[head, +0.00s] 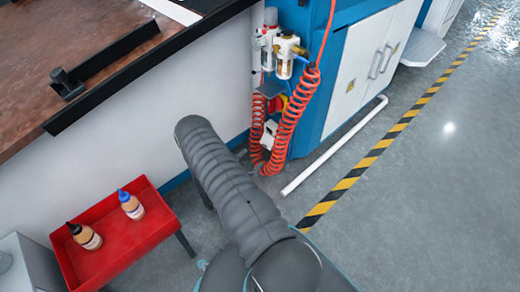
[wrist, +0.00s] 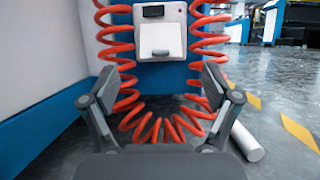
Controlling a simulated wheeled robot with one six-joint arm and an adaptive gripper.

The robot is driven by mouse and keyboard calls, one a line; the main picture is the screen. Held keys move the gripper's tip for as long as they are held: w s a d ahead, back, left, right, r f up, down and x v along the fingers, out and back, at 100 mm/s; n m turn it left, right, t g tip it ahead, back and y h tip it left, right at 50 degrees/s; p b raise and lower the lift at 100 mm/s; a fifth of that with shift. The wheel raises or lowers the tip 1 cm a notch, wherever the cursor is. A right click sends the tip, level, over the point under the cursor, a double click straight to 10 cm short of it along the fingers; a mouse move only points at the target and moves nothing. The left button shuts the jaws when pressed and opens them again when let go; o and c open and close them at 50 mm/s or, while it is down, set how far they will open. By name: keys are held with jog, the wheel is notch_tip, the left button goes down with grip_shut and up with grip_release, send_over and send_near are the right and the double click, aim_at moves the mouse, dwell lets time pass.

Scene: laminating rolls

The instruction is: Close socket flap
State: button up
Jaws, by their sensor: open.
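A white socket box (wrist: 160,32) is fixed to a blue panel, at the top centre of the wrist view. It has a dark slot near its top and a small grey tab low on its white front. I cannot tell for sure how far the flap stands from the box. The white socket also shows in the head view (head: 269,136), partly hidden by red coiled hose. My gripper (wrist: 160,84) is open and empty, its two fingers wide apart, below and in front of the socket and not touching it. In the head view my arm hides the gripper.
Red coiled hose (wrist: 116,50) hangs on both sides of the socket and loops beneath it, close to my fingers. A white pipe (head: 333,146) lies on the floor. A red tray (head: 125,245) with two bottles stands at left. Floor is open at right.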

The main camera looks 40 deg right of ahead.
jog(key=shift+v, duration=2.05)
jog(key=shift+r, duration=0.1)
